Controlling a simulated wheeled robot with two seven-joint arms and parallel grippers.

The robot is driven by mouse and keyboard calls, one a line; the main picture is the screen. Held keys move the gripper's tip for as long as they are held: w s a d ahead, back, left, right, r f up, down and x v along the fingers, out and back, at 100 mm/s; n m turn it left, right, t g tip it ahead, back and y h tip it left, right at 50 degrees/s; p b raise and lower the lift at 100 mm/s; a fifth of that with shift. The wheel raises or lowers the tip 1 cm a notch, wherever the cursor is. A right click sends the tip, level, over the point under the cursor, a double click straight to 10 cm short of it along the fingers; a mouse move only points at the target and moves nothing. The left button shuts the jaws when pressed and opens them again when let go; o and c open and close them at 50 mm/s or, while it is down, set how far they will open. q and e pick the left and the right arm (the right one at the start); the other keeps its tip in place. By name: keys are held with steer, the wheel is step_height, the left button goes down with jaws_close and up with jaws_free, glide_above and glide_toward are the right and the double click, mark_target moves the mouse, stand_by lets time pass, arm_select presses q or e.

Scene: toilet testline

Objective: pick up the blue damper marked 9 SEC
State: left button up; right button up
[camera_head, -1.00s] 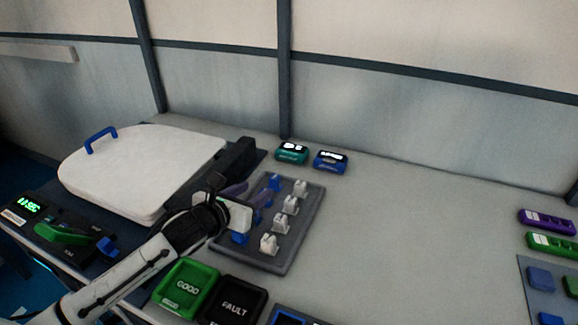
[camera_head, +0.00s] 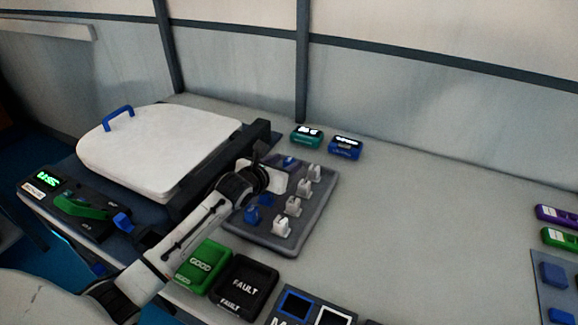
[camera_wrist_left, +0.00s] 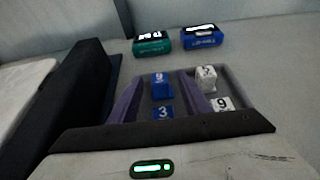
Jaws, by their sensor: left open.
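In the left wrist view a blue damper marked 9 (camera_wrist_left: 161,84) stands upright in the tray, with a blue piece marked 3 (camera_wrist_left: 162,112) nearer. My left gripper (camera_wrist_left: 160,94) is open, its purple fingers on either side of the blue 9 damper, with no grip visible. In the head view my left gripper (camera_head: 275,178) is over the grey tray (camera_head: 318,222) and hides part of it. Blue dampers (camera_head: 252,214) show at the tray's near left. Small SEC lettering is unreadable. My right gripper is not in view.
White dampers (camera_head: 293,206) stand in the tray's right column, close to the right finger. Teal (camera_head: 306,136) and blue (camera_head: 345,147) boxes sit behind the tray. A white toilet lid (camera_head: 160,150) is left. GOOD (camera_head: 203,266) and FAULT (camera_head: 244,285) bins are in front.

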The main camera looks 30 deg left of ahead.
arm_select(q)
jaws_close()
